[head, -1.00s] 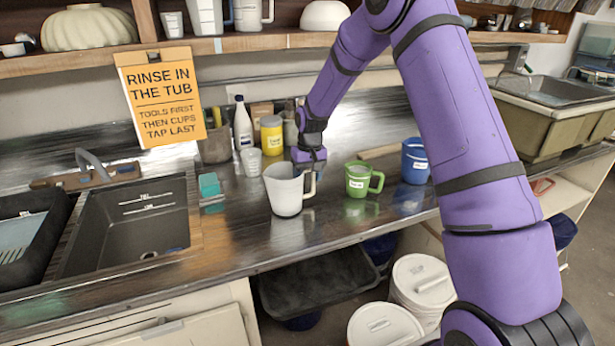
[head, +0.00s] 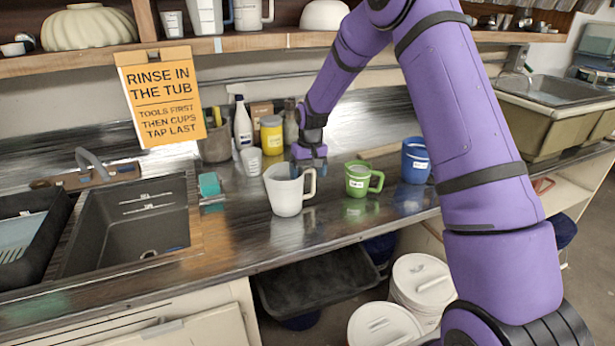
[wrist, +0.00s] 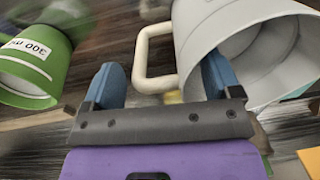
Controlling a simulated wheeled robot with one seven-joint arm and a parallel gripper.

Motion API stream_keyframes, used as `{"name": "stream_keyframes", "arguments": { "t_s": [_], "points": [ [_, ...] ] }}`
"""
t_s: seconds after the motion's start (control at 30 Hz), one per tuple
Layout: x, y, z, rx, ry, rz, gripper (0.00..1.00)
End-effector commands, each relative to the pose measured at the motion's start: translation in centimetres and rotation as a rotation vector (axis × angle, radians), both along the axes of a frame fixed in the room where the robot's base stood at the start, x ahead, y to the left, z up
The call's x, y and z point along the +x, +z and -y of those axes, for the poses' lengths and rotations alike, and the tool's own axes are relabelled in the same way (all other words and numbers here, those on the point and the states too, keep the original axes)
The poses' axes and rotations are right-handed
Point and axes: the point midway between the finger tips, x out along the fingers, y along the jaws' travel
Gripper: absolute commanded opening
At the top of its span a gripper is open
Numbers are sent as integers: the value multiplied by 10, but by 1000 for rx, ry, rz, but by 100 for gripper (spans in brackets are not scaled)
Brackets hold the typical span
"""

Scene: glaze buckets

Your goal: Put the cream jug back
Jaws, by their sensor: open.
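The cream jug (head: 283,193) stands upright on the dark counter, its handle to the right. My gripper (head: 308,168) is just above the handle in the head view. In the wrist view the jug (wrist: 205,30) shows its wide mouth at the upper right. Its cream handle (wrist: 142,60) lies between the two blue fingers of my open gripper (wrist: 160,78). The right finger overlaps the jug's mouth; I cannot tell whether it touches the wall. The left finger is on the handle's outer side.
A green mug (head: 357,180) stands close to the right, with a blue mug (head: 415,165) beyond it. A small clear cup (head: 251,162), a yellow-labelled jar (head: 272,140) and a white bottle (head: 242,125) stand behind. A sink (head: 140,225) is at the left; a shelf (head: 200,48) is above.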

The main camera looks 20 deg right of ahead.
Motion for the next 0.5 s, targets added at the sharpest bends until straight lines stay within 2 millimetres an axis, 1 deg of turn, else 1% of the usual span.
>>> {"name": "stream_keyframes", "arguments": {
  "t_s": [0.3,0.5],
  "points": [
    [1,63,4,0,0,5,83],
    [0,94,6,0,-1,4,83]
  ]
}}
